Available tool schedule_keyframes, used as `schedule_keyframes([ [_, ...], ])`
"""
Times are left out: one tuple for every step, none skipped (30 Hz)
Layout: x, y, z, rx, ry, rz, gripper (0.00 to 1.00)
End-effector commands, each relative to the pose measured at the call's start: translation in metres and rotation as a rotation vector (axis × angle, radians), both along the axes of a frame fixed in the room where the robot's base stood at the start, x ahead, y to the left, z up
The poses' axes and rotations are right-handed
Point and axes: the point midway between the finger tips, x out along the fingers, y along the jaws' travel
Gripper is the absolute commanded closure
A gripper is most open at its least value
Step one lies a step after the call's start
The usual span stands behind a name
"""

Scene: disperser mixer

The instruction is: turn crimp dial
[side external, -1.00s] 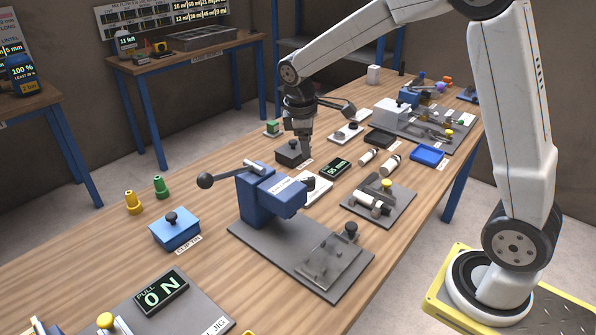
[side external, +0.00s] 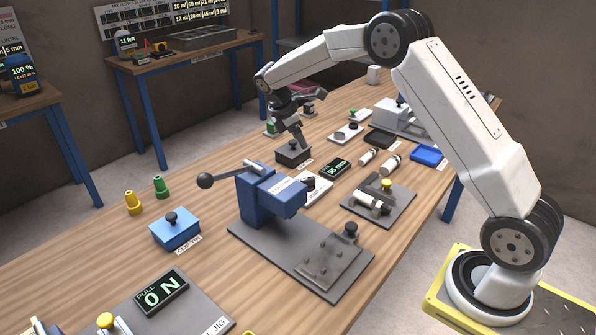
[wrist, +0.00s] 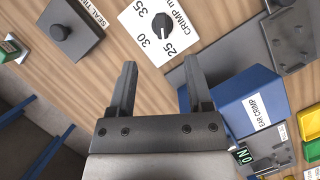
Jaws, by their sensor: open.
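The crimp dial (wrist: 140,32) is a white plate marked 25, 30 and 35 with a black knob (wrist: 161,22) in its middle, at the top of the wrist view. In the side external view the dial plate (side external: 318,190) lies partly hidden behind the blue ear crimper. My gripper (wrist: 158,66) is open and empty, with the knob beyond its fingertips and roughly between them in the picture. In the side external view my gripper (side external: 302,140) is tilted, near the dark seal tin (side external: 292,156) and apart from the dial.
The blue ear crimper (wrist: 240,95) stands right beside the dial, its ball-ended lever (side external: 206,180) sticking out left. The seal tin (wrist: 72,30) with its knob is on the dial's other side. A small display (side external: 335,169) lies close to the dial. Bare wood shows between them.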

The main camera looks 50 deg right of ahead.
Motion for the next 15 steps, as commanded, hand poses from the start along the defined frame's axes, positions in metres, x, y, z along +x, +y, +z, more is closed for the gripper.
schedule_keyframes([
  [0.0,0.0,-0.012,0.0,0.003,0.001,0.35],
  [0.0,0.0,-0.018,0.001,0.004,0.001,0.35],
  [-0.001,0.0,-0.026,0.0,0.003,0.001,0.35],
  [0.0,0.0,-0.032,0.0,0.002,0.0,0.35],
  [-0.001,0.0,-0.038,0.0,0.002,-0.001,0.35],
  [0.0,0.0,-0.045,0.0,0.001,0.0,0.35],
  [0.0,0.0,-0.049,0.0,0.0,0.0,0.35],
  [0.0,0.0,-0.054,0.0,0.001,0.0,0.35],
  [0.0,0.0,-0.061,0.0,0.002,0.001,0.35],
  [0.0,0.0,-0.064,0.0,0.0,0.0,0.35],
  [0.0,0.0,-0.067,-0.001,-0.001,-0.001,0.35],
  [0.0,0.0,-0.07,-0.001,-0.001,-0.001,0.35],
  [0.0,0.0,-0.071,-0.001,-0.001,-0.001,0.35],
  [0.0,0.0,-0.072,-0.001,-0.002,-0.001,0.35],
  [0.0,0.0,-0.073,0.0,-0.003,-0.001,0.35],
])
